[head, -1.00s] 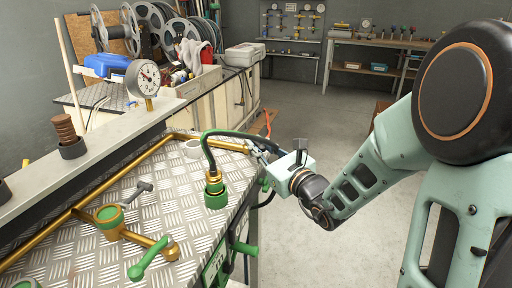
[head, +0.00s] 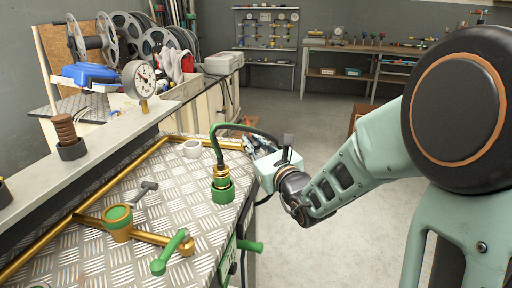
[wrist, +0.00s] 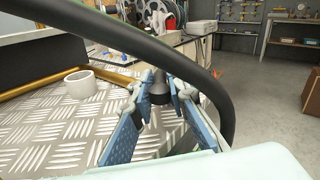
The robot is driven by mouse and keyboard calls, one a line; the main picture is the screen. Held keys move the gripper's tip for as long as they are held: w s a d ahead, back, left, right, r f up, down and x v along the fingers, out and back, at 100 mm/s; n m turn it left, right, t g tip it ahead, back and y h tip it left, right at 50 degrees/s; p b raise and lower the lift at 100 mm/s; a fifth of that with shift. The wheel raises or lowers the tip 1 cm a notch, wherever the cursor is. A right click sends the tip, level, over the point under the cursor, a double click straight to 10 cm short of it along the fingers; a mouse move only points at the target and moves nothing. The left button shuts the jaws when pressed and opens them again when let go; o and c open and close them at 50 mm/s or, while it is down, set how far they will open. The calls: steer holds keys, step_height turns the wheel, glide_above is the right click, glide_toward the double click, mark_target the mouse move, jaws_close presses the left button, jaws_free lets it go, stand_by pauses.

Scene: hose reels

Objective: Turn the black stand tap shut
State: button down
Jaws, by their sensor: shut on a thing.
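In the wrist view, a black tap (wrist: 159,89) with a rounded dark body stands between the two fingertips. My gripper (wrist: 160,92) has blue-padded fingers on either side of it, closed on its upper part. In the head view, my gripper (head: 252,151) is at the right edge of the metal-plate bench, just right of the green and brass hose fitting (head: 222,185). The tap cannot be made out there, and the fingertips are partly hidden behind the hose.
A dark hose (head: 244,130) arcs from the fitting towards my gripper and crosses close in front of the wrist camera (wrist: 180,52). A white ring (head: 191,149) lies on the plate. A green-handled brass valve (head: 174,252) is nearer. Open floor (head: 320,140) lies right.

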stand_by(0.4)
steer(key=c, duration=2)
jaws_free()
steer(key=shift+v, duration=3.85)
